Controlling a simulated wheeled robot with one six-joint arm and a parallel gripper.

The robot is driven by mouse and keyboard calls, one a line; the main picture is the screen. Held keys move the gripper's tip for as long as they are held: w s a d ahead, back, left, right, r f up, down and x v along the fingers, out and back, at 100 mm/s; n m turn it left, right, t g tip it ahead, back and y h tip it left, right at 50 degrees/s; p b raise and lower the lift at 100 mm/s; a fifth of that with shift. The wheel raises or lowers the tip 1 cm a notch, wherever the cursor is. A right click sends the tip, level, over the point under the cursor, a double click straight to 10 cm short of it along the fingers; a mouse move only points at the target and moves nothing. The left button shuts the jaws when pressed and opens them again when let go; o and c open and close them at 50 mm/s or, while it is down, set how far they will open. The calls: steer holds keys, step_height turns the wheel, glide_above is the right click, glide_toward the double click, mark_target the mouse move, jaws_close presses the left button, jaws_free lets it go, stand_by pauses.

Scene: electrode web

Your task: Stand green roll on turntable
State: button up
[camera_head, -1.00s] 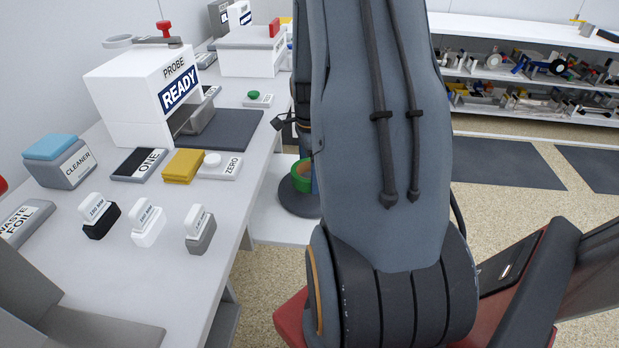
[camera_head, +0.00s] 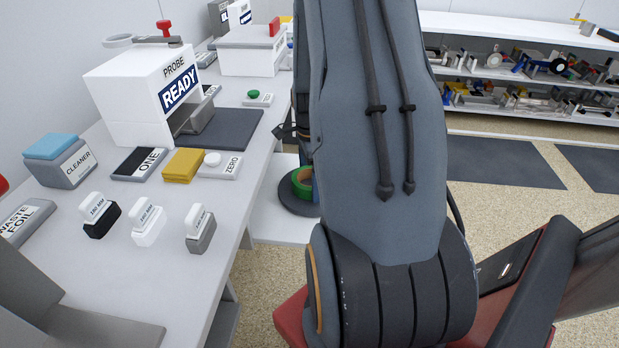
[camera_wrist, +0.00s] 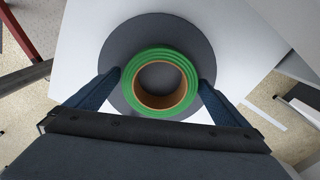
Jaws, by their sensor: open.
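The green roll (camera_wrist: 160,84), a ring with a brown core, is on the dark grey round turntable (camera_wrist: 121,40) in the wrist view. Its hole faces my camera, and it sits near the disc's middle. In the head view the roll (camera_head: 302,183) shows low on the turntable (camera_head: 298,208), partly hidden by my arm. My gripper (camera_wrist: 160,78) is open, with one blue finger on each side of the roll. A small gap or light touch at the fingers cannot be told apart.
The turntable stands on a low white surface (camera_head: 273,225) beside the white bench (camera_head: 105,255). The bench holds a probe box (camera_head: 125,85), a yellow block (camera_head: 184,166), a cleaner block (camera_head: 65,165) and several weights. Shelves (camera_head: 520,75) stand at the back right, with open floor before them.

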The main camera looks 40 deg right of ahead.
step_height(320, 180, up, 12)
steer(key=shift+b, duration=0.4)
stand_by(0.6)
